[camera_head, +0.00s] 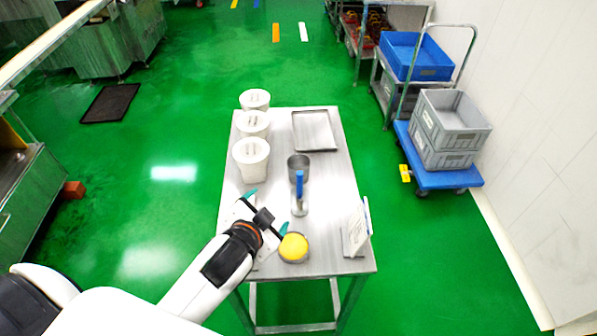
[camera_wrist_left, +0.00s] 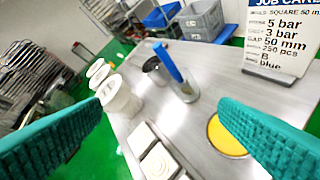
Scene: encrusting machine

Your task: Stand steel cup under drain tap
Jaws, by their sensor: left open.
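A steel cup (camera_head: 299,167) stands upright and open-topped near the middle of the steel table, apart from my gripper. It also shows in the left wrist view (camera_wrist_left: 154,68), partly behind a blue handle (camera_head: 299,184). The handle rises from a small steel piece (camera_head: 299,207) between the cup and the near end; I cannot tell if that piece is a second cup. My left gripper (camera_head: 267,210) is open and empty over the near left of the table, its teal fingers (camera_wrist_left: 160,105) wide apart. I see no drain tap. My right gripper is not in view.
White lidded tubs (camera_head: 251,158) line the table's left edge. A shallow tray (camera_head: 314,130) lies at the far end. A yellow-filled round dish (camera_head: 293,247) and a job card (camera_head: 355,235) are at the near end. White square pieces (camera_wrist_left: 159,162) lie below my gripper. Green floor surrounds the table.

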